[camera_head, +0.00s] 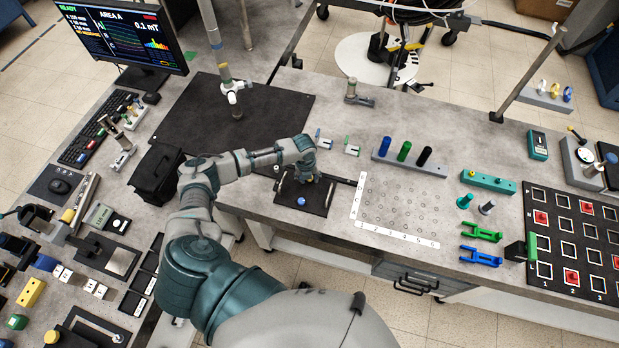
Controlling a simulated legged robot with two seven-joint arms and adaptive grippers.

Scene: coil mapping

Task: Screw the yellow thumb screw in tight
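I cannot tell for certain which yellow part is the thumb screw. A small yellow knob (68,215) sits on a grey fixture on the left bench, and another yellow knob (51,336) is on a dark plate at the bottom left. My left gripper (304,177) points down over a small black plate (315,203) at the front bench edge, far from these knobs. A blue ball (301,201) shows just in front of it. Its fingers are small and dark, so their opening is unclear. My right gripper is out of view.
A black box (157,174) stands left of my forearm. A black mat (200,115) lies behind it. A white hole grid (400,210), colored pegs (404,151) and a teal block (488,182) are to the right. A monitor (125,35) stands at the back left.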

